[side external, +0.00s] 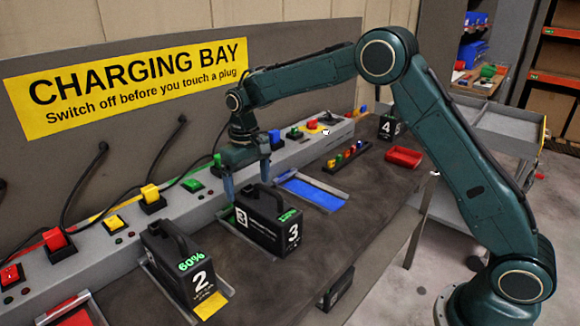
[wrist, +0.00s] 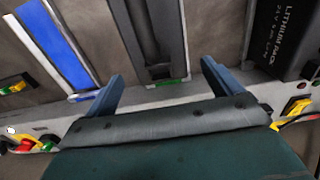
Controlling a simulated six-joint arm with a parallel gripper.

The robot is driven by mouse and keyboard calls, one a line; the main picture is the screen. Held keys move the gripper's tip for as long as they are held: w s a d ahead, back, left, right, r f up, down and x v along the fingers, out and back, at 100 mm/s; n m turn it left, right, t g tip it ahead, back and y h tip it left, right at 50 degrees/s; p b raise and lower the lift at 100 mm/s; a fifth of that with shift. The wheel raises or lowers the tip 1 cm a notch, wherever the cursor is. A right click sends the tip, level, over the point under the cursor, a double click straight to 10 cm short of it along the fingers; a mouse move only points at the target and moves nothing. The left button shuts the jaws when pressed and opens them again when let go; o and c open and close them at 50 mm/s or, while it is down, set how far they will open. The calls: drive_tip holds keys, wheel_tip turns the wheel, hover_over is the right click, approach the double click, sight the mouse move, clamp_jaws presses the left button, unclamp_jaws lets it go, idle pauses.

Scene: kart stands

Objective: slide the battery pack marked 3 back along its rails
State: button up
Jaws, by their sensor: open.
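The battery pack marked 3 (side external: 266,232) is a black box with a top handle, white 3s and a green readout. It stands upright on a green-marked rail bay (side external: 229,216), with some bare bay showing behind it in the side view. In the wrist view a dark handled top, apparently this pack (wrist: 140,30), lies ahead between my fingers. My gripper (side external: 247,188) is open and empty, pointing down over the pack's rear end. Its fingers also show in the wrist view (wrist: 162,68), spread apart. Whether either finger touches the pack cannot be told.
Pack 2 (side external: 177,262) stands left on a yellow bay; its dark side also shows in the wrist view (wrist: 283,38). A blue bay (side external: 312,192) to the right is empty. The charger shelf (side external: 125,232) with plugs and cables runs behind. Pack 4 (side external: 385,127) stands farther right.

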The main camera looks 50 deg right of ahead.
wheel_tip(320, 180, up, 9)
drive_tip(key=shift+f, duration=0.15)
idle(0.4)
drive_tip(key=s+d+r+t, duration=0.1)
drive_tip(key=s+d+r, duration=0.1)
drive_tip(key=s+r, duration=0.5)
drive_tip(key=s+d+r+t, duration=0.15)
drive_tip(key=s+r, duration=0.25)
drive_tip(key=s, duration=0.7)
drive_tip(key=s+f+t, duration=0.1)
drive_tip(key=s+f, duration=0.1)
drive_tip(key=s, duration=0.7)
drive_tip(key=s+d+f+t, duration=0.1)
drive_tip(key=s+f+t, duration=0.1)
drive_tip(key=s, duration=0.7)
drive_tip(key=shift+s+d+f, duration=0.25)
drive_tip(key=shift+s+f, duration=0.15)
drive_tip(key=shift+f, duration=0.35)
